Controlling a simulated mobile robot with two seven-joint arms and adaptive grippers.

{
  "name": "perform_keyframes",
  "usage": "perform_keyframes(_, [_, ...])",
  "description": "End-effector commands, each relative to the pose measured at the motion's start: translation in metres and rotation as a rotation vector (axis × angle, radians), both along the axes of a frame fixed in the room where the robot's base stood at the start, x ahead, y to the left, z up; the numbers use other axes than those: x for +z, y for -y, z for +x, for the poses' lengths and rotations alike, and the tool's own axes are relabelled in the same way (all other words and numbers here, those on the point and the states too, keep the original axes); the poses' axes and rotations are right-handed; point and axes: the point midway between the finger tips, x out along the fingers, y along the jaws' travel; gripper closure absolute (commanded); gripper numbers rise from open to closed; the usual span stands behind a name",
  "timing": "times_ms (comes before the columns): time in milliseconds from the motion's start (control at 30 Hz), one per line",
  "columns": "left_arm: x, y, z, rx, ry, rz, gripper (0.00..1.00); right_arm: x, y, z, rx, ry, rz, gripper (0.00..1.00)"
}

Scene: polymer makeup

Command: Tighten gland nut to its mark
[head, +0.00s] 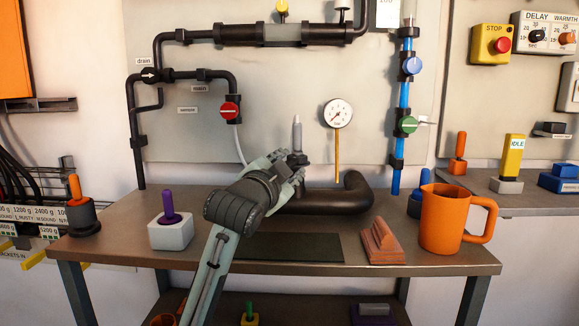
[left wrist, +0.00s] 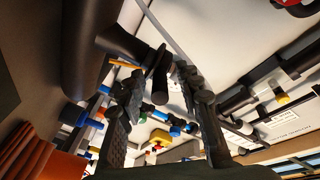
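In the left wrist view, the two fingers (left wrist: 160,85) stand apart. A black rod-like part (left wrist: 156,60) shows between them, with gaps beside it. I cannot tell whether a finger touches it. My right gripper is not in view.
A dark mat (head: 290,247) lies on the bench. An orange mug (head: 445,222) and a brown wedge-shaped block (head: 382,243) are at the right. A white block with a purple knob (head: 170,228) is left of my arm.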

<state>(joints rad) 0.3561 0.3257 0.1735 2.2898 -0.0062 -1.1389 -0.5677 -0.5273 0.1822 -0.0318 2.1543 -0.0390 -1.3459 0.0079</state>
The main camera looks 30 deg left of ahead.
Motion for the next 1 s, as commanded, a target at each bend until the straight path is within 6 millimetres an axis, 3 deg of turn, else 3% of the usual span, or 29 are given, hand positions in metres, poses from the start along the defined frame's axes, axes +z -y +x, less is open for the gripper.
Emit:
perform_keyframes(33, [0.0,0.0,0.0,0.0,0.0,0.0,0.74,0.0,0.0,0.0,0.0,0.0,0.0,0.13])
perform_keyframes(267, [0.0,0.0,0.0,0.0,0.0,0.0,1.0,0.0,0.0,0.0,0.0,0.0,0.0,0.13])
perform_keyframes(700, [0.0,-0.002,0.0,-0.016,-0.002,0.003,1.0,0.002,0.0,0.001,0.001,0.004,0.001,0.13])
perform_keyframes(1000, [0.0,-0.009,-0.001,-0.218,-0.007,0.011,1.0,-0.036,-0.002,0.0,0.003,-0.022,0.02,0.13])
